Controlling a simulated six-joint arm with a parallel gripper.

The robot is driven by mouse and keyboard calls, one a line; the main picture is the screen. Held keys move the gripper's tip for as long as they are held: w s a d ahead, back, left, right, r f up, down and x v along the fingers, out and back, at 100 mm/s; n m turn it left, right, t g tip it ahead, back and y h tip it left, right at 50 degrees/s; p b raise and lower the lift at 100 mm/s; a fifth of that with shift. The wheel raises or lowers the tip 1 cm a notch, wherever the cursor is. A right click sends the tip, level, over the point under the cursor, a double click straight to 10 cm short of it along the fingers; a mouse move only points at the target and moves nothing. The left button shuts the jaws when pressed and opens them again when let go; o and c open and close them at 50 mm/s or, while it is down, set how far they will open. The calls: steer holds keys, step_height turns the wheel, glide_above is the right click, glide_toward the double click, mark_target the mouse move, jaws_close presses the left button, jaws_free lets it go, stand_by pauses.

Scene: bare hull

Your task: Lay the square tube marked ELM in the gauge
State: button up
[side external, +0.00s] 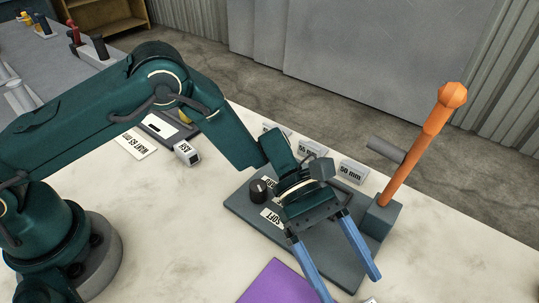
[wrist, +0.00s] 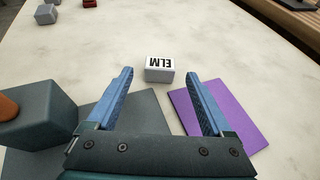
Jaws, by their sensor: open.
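The square tube marked ELM (wrist: 160,74) lies on the pale table, its labelled side facing up in the wrist view. In the side view only a small pale bit shows at the bottom edge, perhaps this tube. My gripper (wrist: 161,88) is open and empty, its blue fingers pointing toward the tube, which appears just beyond and between the tips. In the side view my gripper (side external: 350,289) hangs over the front of the grey plate. A dark-framed device with a yellow part (side external: 167,126) lies behind my arm, partly hidden; I cannot tell for sure that it is the gauge.
A tube marked ASH (side external: 187,153) lies near a card reading WANT and a size (side external: 134,145). The grey plate (side external: 246,211) carries a black knob (side external: 259,190) and an orange lever (side external: 416,150). Blocks marked 50 mm (side external: 352,171) and 55 mm (side external: 312,149) stand behind. A purple sheet (wrist: 228,116) lies nearby.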

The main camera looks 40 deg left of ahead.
steer(key=v, duration=0.8)
steer(key=s+a+r+m+t+y, duration=0.3)
steer(key=a+m+y, duration=0.1)
steer(key=a, duration=0.3)
steer(key=s+a+r+m+t+y, duration=0.4)
steer(key=a, duration=0.4)
steer(key=s+a+r+m+t+y, duration=0.3)
steer(key=a+r+m+y, duration=0.1)
steer(key=a, duration=0.4)
steer(key=shift+s+m, duration=0.3)
steer(key=shift+m, duration=0.3)
steer(key=shift+o, duration=0.5)
steer(key=shift+a+t, duration=0.35)
steer(key=shift+t, duration=0.05)
